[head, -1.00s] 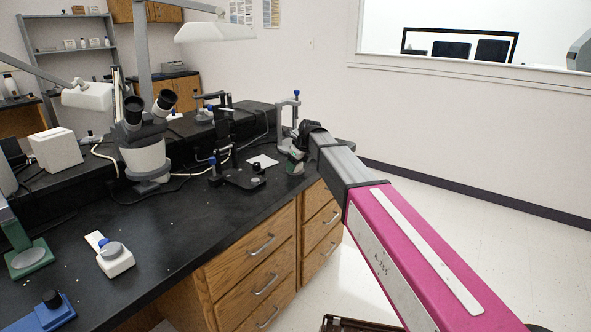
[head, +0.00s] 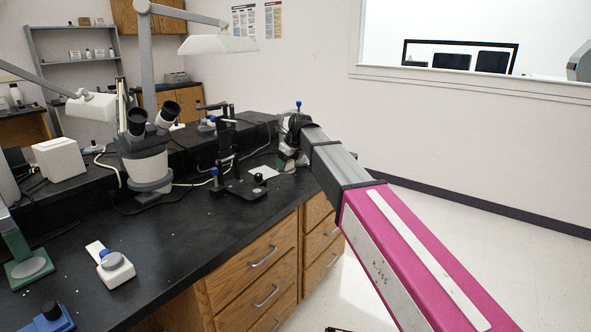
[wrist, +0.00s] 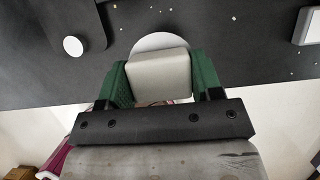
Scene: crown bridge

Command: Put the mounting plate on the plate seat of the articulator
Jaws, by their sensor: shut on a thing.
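My gripper (wrist: 160,82) has green fingers shut on a pale, blocky piece (wrist: 159,74). Whether this piece is the mounting plate or a part of it, I cannot tell. A white round disc (wrist: 158,42) shows just beyond the piece; whether they touch is unclear. In the head view my gripper (head: 287,160) is at the far right end of the black bench, low over it. A stand with a blue knob (head: 298,104) is mostly hidden behind my wrist; it may be the articulator. The plate seat cannot be made out.
A microscope (head: 148,160) stands farther left. A white device (head: 115,270) and a green stand (head: 30,265) are at the near left. The bench front is largely clear.

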